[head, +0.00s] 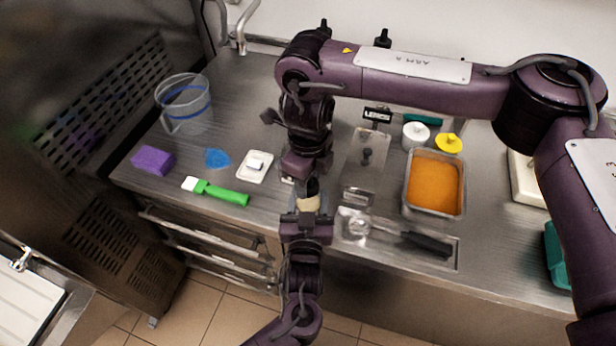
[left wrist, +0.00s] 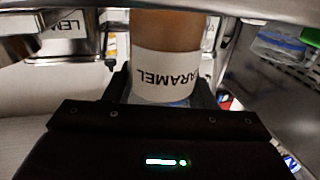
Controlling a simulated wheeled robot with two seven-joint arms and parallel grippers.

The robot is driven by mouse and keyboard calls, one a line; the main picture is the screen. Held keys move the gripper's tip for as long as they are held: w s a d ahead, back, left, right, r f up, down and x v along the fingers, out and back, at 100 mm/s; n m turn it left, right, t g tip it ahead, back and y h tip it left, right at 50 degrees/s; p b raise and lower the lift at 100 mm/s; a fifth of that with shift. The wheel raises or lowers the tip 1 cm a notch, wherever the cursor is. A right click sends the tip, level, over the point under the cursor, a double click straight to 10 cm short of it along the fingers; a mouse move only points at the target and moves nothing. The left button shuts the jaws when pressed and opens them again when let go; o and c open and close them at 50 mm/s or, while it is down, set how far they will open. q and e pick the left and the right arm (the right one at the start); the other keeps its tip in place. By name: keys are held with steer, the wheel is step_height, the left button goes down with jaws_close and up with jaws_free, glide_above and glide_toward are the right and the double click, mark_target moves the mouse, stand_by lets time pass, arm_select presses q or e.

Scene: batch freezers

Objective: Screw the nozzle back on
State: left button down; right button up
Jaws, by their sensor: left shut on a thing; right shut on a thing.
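A caramel bottle (left wrist: 165,60) with a white label, its lettering upside down in the left wrist view, stands between the black fingers of my left gripper. In the head view the bottle's pale side (head: 308,204) shows just above my left gripper (head: 305,213), at the counter's front edge. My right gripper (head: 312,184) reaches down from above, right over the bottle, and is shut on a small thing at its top. That thing is mostly hidden by the dark fingers; I cannot make out the nozzle's shape or whether it touches the bottle.
On the steel counter (head: 235,110) stand a clear jug (head: 184,104), a purple sponge (head: 153,160), a green-handled brush (head: 221,193) and a pan of orange mix (head: 434,184). A dark-handled tool (head: 425,241) lies in a shallow tray at the front right. White and yellow-topped containers stand behind the pan.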

steer(key=m, duration=0.4)
steer(key=shift+m, duration=0.3)
steer(key=m, duration=1)
steer(key=shift+m, duration=0.4)
steer(key=m, duration=1)
steer(key=shift+d+m, duration=0.1)
steer(key=shift+m, duration=0.3)
steer(key=m, duration=1.2)
steer(key=shift+m, duration=0.4)
steer(key=m, duration=0.5)
steer(key=o, duration=1)
